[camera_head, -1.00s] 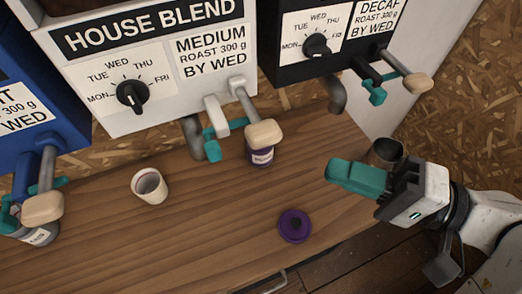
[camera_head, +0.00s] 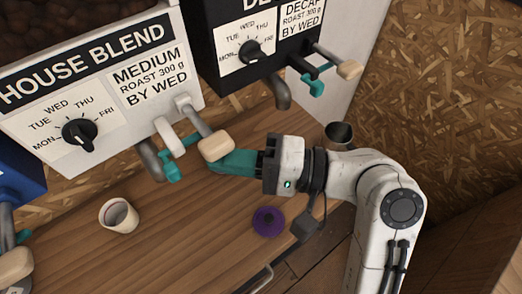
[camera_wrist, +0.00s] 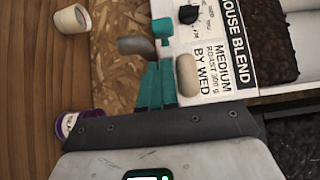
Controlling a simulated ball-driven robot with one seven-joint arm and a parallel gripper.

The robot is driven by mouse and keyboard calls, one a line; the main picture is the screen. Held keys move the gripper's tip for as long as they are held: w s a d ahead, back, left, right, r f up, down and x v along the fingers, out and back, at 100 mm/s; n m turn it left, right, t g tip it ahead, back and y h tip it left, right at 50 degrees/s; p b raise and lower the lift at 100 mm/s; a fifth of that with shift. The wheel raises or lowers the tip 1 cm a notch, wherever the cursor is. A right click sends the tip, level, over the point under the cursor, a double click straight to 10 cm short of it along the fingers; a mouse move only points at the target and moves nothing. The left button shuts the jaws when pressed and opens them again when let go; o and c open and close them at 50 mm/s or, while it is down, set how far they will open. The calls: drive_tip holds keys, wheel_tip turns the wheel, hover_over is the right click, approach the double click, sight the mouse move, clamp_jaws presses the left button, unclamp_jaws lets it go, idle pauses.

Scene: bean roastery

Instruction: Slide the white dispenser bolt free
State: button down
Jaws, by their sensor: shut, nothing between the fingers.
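The white dispenser (camera_head: 90,90) carries the HOUSE BLEND label. Its white bolt (camera_head: 168,137) sticks out of the lower front, with a teal tab (camera_head: 172,172) hanging at its end. The teal tab also shows in the wrist view (camera_wrist: 163,27). My gripper (camera_head: 218,162) has its teal fingers shut and empty, pointing left at the tab with a gap between. In the wrist view the fingers (camera_wrist: 157,68) point up toward the tab, beside the cream lever handle (camera_wrist: 188,76). In the head view they partly pass behind that handle (camera_head: 216,146); I cannot tell if they touch it.
The grey spout (camera_head: 151,160) hangs beside the bolt. A purple-labelled jar (camera_wrist: 68,125) shows in the wrist view. The black dispenser (camera_head: 228,75) hangs to the right; a dark metal cup (camera_head: 339,134) stands beyond.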

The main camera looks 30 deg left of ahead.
drive_tip(key=shift+s+a+p, duration=0.2)
drive_tip(key=shift+s+a, duration=0.1)
drive_tip(key=shift+s, duration=0.45)
drive_tip(key=shift+s+a+p, duration=0.15)
drive_tip(key=shift+s+a, duration=0.1)
drive_tip(key=shift+s, duration=0.5)
drive_tip(key=s, duration=0.1)
drive_tip(key=s+a+p, duration=0.1)
drive_tip(key=s, duration=0.1)
drive_tip(key=shift+s+a, duration=0.25)
drive_tip(key=shift+s, duration=0.1)
